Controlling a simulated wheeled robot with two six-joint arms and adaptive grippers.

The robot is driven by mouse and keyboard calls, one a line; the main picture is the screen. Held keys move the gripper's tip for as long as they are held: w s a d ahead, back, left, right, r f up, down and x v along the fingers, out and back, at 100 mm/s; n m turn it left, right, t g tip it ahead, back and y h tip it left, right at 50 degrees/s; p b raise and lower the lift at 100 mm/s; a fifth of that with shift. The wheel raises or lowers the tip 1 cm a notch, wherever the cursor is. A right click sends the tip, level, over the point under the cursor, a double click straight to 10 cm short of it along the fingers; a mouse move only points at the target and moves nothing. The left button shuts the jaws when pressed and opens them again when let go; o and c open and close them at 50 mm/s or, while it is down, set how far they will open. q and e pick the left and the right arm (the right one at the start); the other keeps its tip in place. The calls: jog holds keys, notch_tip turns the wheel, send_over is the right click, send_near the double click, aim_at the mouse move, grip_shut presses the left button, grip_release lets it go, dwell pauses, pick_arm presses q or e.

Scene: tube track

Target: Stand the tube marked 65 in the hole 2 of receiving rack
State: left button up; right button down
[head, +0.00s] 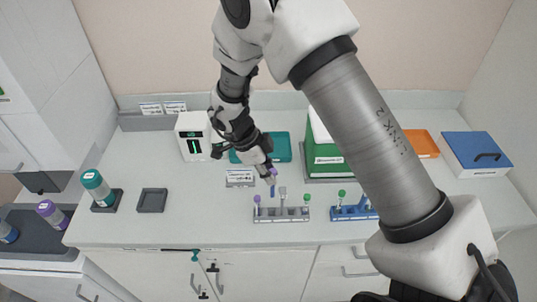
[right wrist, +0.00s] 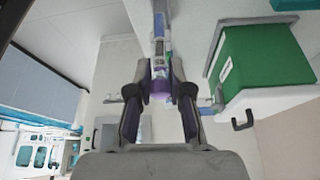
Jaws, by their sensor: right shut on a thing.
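My right gripper (head: 271,171) is shut on a purple-capped tube (head: 272,188), which hangs down above the back of the grey rack. In the right wrist view the tube (right wrist: 159,48) sits between the two fingers of the right gripper (right wrist: 160,88); its number is too small to read. The grey rack (head: 282,219) holds a purple-capped tube (head: 257,203), a grey-topped one (head: 283,194) and a green-capped one (head: 306,200). The blue rack (head: 350,215) to its right has a green-capped tube (head: 342,197). Hole numbers cannot be read. My left gripper is not in view.
A small sign (head: 240,178) stands behind the grey rack. A teal tray (head: 279,147), a green box (head: 323,152) and a white device (head: 194,136) are further back. A dark square tray (head: 152,200) and a teal-capped bottle (head: 96,187) are at left. The counter between tray and rack is clear.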

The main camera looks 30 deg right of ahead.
notch_tip(320, 180, down, 4)
jog(key=shift+s+r, duration=0.1)
jog(key=shift+r, duration=0.15)
notch_tip(320, 180, down, 3)
jog(key=shift+f+b, duration=0.1)
jog(key=shift+b, duration=0.25)
jog(key=shift+a+p, duration=0.1)
jog(key=shift+p, duration=0.25)
jog(key=shift+f, duration=0.65)
dwell(0.6)
